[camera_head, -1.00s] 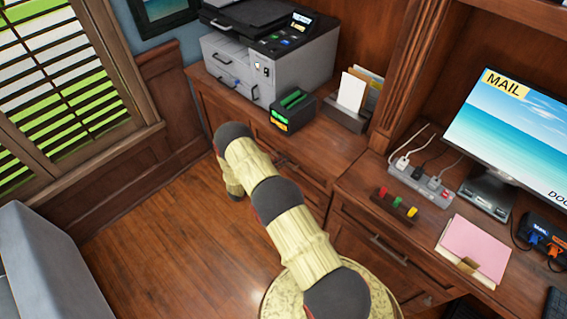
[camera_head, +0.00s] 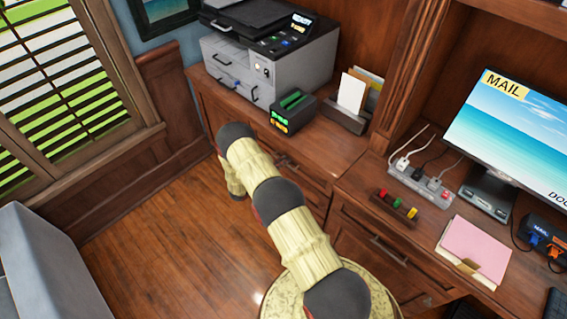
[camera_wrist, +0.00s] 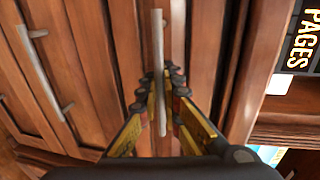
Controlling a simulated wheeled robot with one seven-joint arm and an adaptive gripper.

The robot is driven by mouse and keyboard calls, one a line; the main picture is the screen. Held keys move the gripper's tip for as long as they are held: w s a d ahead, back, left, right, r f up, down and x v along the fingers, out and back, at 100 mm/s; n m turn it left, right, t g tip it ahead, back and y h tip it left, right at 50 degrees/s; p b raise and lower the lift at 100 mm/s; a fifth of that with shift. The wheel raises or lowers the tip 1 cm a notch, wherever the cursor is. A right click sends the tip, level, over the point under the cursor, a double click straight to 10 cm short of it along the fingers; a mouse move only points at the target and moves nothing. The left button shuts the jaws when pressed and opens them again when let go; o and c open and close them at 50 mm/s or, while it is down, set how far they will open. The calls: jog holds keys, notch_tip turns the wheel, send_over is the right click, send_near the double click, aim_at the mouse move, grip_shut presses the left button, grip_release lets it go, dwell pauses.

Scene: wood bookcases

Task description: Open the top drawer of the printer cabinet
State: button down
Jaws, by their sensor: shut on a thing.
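The printer cabinet (camera_head: 212,112) is dark wood and stands under the printer at the back. One metal bar handle (camera_head: 287,162) shows on its front in the head view, to the right of my arm. In the wrist view, a grey bar handle (camera_wrist: 157,45) runs upright in the picture across a wooden front. My gripper (camera_wrist: 165,88) is shut on this bar, with its dark-tipped yellow fingers on both sides of it. In the head view my gripper is hidden behind my arm. I cannot tell whether the held front stands out from the cabinet.
Another bar handle (camera_wrist: 45,75) is at the left in the wrist view. The printer (camera_head: 270,55), a black-green box (camera_head: 293,112) and a letter holder (camera_head: 350,110) stand on top. A desk with a monitor (camera_head: 515,125) is at the right. The floor (camera_head: 160,240) at left is clear.

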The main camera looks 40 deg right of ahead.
dwell(0.4)
jog(key=f+b+v, duration=0.2)
jog(key=f+v, duration=0.1)
jog(key=v, duration=1.5)
jog(key=a+f+b+v, duration=0.1)
jog(key=f+v, duration=0.2)
jog(key=v, duration=1.5)
jog(key=shift+a+f+b, duration=0.4)
jog(key=shift+a, duration=0.15)
jog(key=shift+w, duration=0.1)
jog(key=c, duration=2.3)
grip_release()
jog(key=shift+a, duration=0.1)
jog(key=v, duration=1.1)
jog(key=shift+a+r, duration=0.15)
jog(key=shift+a, duration=0.2)
